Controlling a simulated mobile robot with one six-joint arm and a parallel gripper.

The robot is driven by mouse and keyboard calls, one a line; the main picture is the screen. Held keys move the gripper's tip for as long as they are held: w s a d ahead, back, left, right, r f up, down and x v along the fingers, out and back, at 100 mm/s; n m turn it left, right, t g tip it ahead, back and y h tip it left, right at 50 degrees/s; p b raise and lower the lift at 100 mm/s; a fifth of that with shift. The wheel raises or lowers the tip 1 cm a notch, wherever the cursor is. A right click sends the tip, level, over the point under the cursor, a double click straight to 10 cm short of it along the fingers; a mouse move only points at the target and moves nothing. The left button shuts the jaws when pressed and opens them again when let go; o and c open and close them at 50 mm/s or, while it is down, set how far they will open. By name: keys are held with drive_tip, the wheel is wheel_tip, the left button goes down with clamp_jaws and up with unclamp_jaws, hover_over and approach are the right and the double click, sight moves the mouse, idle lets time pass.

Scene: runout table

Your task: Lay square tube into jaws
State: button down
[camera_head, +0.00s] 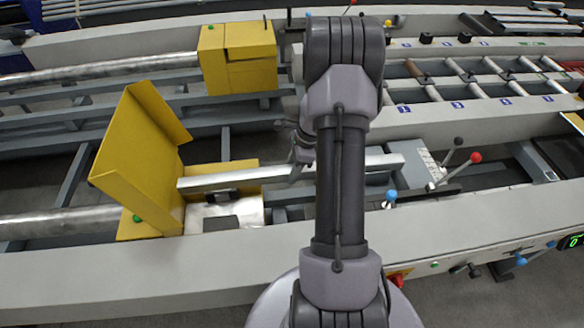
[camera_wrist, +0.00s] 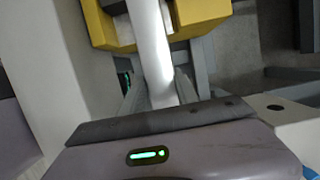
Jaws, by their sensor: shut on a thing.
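The square tube (camera_head: 235,177) is a long silver bar lying almost level across the middle of the head view. It passes behind my arm. Its left end is beside the raised yellow guard (camera_head: 140,150), above a pale metal bed with a dark block (camera_head: 222,194), where the jaws seem to be. I cannot tell whether the tube touches them. My gripper (camera_head: 302,168) is shut on the tube near its middle, partly hidden by my arm.
A yellow box housing (camera_head: 238,60) stands at the back left. A pale block with red and black knobs (camera_head: 432,170) is near the tube's right end. A roller track (camera_head: 470,80) lies at the back right. A long grey front rail (camera_head: 150,275) crosses the foreground.

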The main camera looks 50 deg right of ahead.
wheel_tip(320, 180, down, 15)
drive_tip(key=b, duration=0.9)
drive_tip(key=c, duration=0.8)
unclamp_jaws()
drive_tip(key=shift+c, duration=0.2)
drive_tip(key=p+v, duration=0.7)
drive_tip(key=v, duration=1)
drive_tip(key=shift+r+p, duration=0.2)
drive_tip(key=shift+p, duration=0.1)
drive_tip(key=shift+f, duration=0.1)
